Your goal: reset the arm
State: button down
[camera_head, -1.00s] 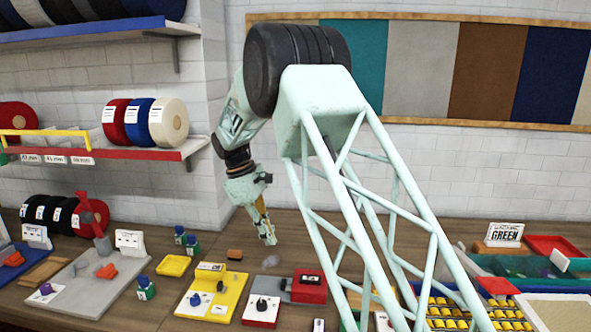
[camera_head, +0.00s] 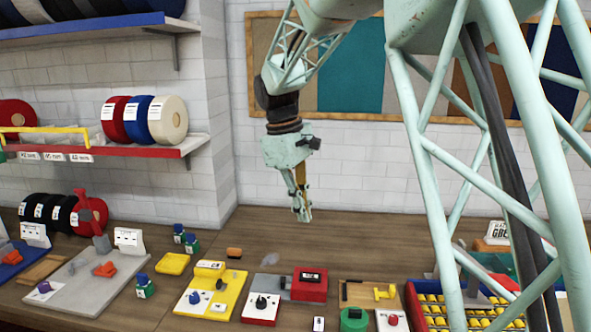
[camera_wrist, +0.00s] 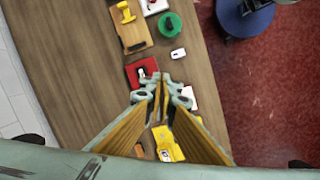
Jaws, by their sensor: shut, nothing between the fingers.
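My gripper (camera_head: 303,213) hangs from my pale green arm, pointing down above the back part of the wooden bench (camera_head: 225,259), with clear air under it. In the wrist view my gripper (camera_wrist: 162,80) has its fingertips together with nothing between them. Below it in that view lie a red box (camera_wrist: 142,72) and a yellow block (camera_wrist: 166,143). The fingers and wrist hide part of the bench there.
A yellow tray board (camera_head: 211,294), a red box (camera_head: 310,284) and a green round pot (camera_head: 353,319) stand on the bench. Shelves with tape rolls (camera_head: 168,120) are at left. Bins of yellow pieces (camera_head: 455,308) are at right. The back middle is clear.

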jog(key=s+d+r+m+t+y+b, duration=0.1)
jog(key=s+d+r+m, duration=0.2)
jog(key=s, duration=0.4)
jog(key=s+d+r+m, duration=0.1)
jog(key=s+d+r, duration=0.2)
jog(key=s+d, duration=0.4)
jog(key=s+d+r+m+t+y+b, duration=0.1)
jog(key=s+d+r, duration=0.25)
jog(key=s, duration=0.45)
jog(key=s+d+f+m+t+b, duration=0.1)
jog(key=s+d+f+m, duration=0.1)
jog(key=s, duration=1.1)
jog(key=s+d+f+m+b, duration=0.1)
jog(key=s+d+f+m, duration=0.2)
jog(key=s, duration=0.9)
jog(key=shift+s+d+f+m+t, duration=0.15)
jog(key=shift+s+f+m+t, duration=0.25)
jog(key=shift+f+m, duration=0.2)
